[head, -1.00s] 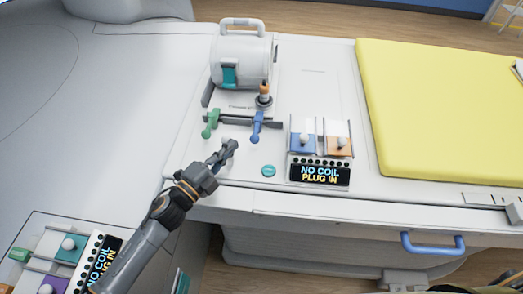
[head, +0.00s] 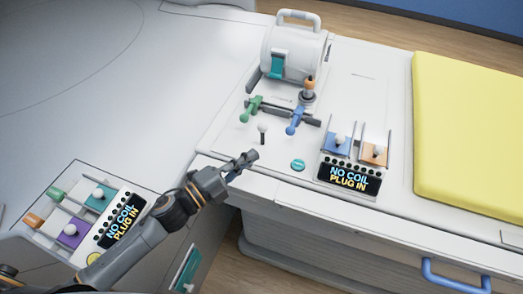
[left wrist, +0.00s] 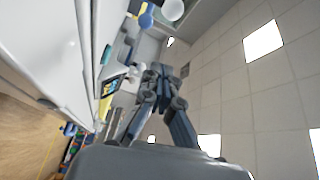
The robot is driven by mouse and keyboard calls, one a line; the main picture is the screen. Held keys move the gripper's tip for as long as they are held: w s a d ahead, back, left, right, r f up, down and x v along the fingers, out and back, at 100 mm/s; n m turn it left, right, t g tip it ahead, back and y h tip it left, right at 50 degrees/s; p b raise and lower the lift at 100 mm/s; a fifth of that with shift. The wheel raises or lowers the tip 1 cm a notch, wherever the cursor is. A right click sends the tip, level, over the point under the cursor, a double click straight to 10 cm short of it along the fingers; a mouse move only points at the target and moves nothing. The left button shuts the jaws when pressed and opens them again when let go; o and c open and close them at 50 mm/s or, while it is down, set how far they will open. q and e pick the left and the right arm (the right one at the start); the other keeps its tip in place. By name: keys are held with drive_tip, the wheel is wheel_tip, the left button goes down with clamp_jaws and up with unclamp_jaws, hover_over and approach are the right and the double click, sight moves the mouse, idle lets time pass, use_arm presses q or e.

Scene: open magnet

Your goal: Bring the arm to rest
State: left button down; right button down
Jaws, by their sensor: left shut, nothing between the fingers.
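My left arm comes in from the lower left in the head view. Its gripper (head: 241,165) is shut and empty, above the front edge of the white table, apart from the controls there. In the left wrist view the gripper fingers (left wrist: 158,80) are together with nothing between them. A small white-knobbed lever (head: 263,130) stands just beyond the gripper, with a green handle (head: 251,108) and a blue handle (head: 296,120) behind it. My right gripper does not show.
A white cylinder (head: 291,52) with a carry handle stands at the back. A display panel (head: 349,175) reads "NO COIL PLUG IN"; a similar panel (head: 122,221) is at the lower left. A yellow pad (head: 470,130) lies right. A blue handle bar (head: 455,280) sticks out at the front.

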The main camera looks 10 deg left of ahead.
use_arm(q)
drive_tip(key=shift+s+a, duration=0.2)
drive_tip(key=shift+s, duration=0.2)
drive_tip(key=shift+a, duration=0.2)
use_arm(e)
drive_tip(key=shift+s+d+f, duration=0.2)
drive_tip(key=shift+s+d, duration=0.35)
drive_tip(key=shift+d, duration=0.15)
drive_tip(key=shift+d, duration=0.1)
